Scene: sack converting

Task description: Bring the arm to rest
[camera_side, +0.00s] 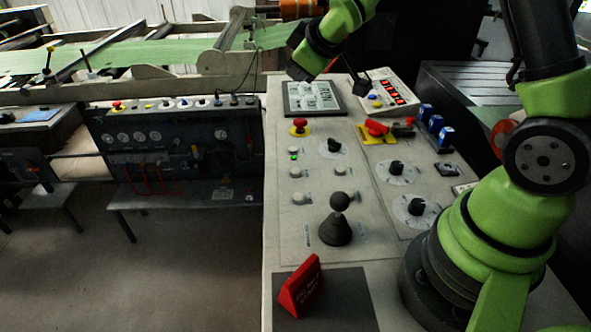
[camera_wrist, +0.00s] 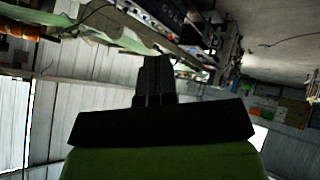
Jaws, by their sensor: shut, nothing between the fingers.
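My gripper (camera_wrist: 157,62) shows in the wrist view as two dark fingers pressed together above a wide black base. Nothing is held between them. Behind the fingers, the wrist view shows the room at an odd angle, with pale wall panels and machinery. In the side view, my green wrist ends in a black part above the far edge of the control console (camera_side: 285,240), near a dark display panel (camera_side: 313,98). I cannot make out the fingers clearly there.
A gauge panel (camera_side: 170,137) stands left. Floor (camera_side: 150,275) is open front left.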

